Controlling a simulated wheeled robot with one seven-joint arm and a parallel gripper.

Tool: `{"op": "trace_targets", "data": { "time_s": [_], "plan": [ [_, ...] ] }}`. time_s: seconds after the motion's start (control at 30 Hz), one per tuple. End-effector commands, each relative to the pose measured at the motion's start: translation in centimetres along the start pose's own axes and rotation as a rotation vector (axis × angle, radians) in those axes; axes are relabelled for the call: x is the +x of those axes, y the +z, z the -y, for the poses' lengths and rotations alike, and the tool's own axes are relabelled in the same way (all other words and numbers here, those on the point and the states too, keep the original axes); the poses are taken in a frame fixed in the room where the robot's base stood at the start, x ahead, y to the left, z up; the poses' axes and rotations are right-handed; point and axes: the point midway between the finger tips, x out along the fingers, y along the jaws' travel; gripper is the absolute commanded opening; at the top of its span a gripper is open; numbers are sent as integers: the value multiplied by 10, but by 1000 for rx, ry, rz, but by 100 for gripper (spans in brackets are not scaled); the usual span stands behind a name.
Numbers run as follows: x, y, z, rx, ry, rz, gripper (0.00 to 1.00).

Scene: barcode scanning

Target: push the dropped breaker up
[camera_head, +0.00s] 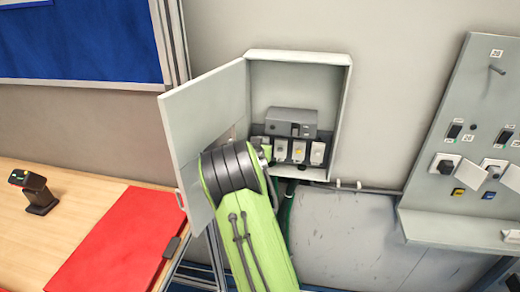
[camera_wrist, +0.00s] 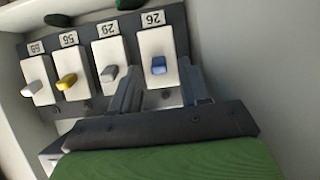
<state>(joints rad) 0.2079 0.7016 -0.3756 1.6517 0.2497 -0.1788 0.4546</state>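Several white breakers stand in a row in the open grey breaker box (camera_head: 345,95). In the wrist view they have a white-grey lever (camera_wrist: 35,88), a yellow lever (camera_wrist: 66,80), a grey lever (camera_wrist: 109,73) and a blue lever (camera_wrist: 158,65). The blue-lever breaker (camera_wrist: 157,45) is at the right end. Contact cannot be told. Which breaker is dropped is not clear. My arm hides the gripper and the blue lever in the head view.
The box door (camera_head: 205,115) stands open at the left, close to my arm. A wooden table (camera_head: 85,190) with a red mat (camera_head: 115,240) and a scanner (camera_head: 35,190) is at the left. A panel with switches and sockets (camera_head: 475,110) is at the right.

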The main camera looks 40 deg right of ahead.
Motion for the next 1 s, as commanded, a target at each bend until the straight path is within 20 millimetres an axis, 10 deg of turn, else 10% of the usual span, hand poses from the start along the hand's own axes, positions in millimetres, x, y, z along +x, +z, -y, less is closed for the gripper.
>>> {"op": "trace_targets", "data": {
  "time_s": [0.33, 0.8, 1.0],
  "plan": [
    [-13, -1, 0, 1, 0, -2, 45],
    [-136, 1, 1, 0, -4, 0, 45],
    [-157, 0, 0, 0, -1, 0, 45]
  ]
}}
